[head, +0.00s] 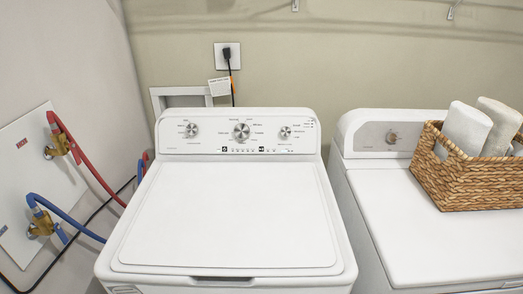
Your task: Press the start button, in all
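A white top-loading washer (225,215) stands in the middle of the head view with its lid closed. Its control panel (215,137) at the back has a large middle knob (241,131), a left knob (191,130) and a smaller right knob (285,132). Small dark marks or buttons sit along the panel's lower edge and near its right end. Their labels are too small to read, so I cannot tell which is the start button. Neither of my grippers shows in this view.
A white dryer (440,235) stands to the right, with a wicker basket (455,178) of rolled towels (466,127) on top. Red (85,165) and blue (65,218) hoses run from the left wall. The washer lid is clear. A cord (231,75) hangs from a wall outlet.

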